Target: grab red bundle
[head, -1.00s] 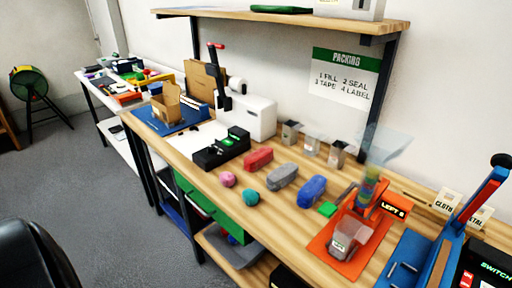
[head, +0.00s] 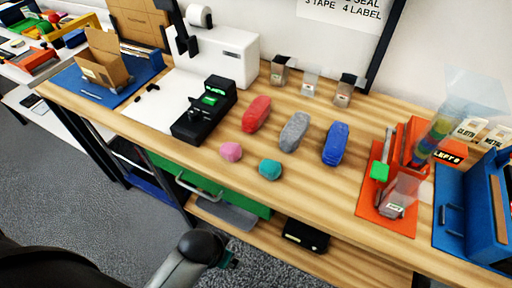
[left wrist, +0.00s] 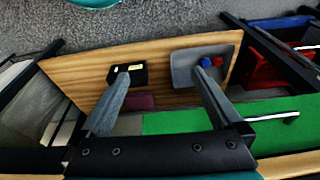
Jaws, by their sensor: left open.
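The red bundle (head: 257,113) lies on the wooden bench in the head view, just right of the black device. It is the leftmost of three bundles, beside a grey bundle (head: 294,132) and a blue bundle (head: 335,144). My left gripper (head: 228,260) shows at the bottom of the head view, in front of the bench and well short of the red bundle. In the left wrist view my left gripper (left wrist: 160,82) has its two fingers spread wide with nothing between them. The red bundle is not visible there. My right gripper is in neither view.
A pink lump (head: 231,152) and a teal lump (head: 270,170) lie near the bench's front edge. A black device (head: 205,108) stands left of the red bundle. Clear bins (head: 311,80) stand behind. The wrist view shows the lower shelf (left wrist: 85,72), a grey tray (left wrist: 183,70) and a green drawer (left wrist: 275,140).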

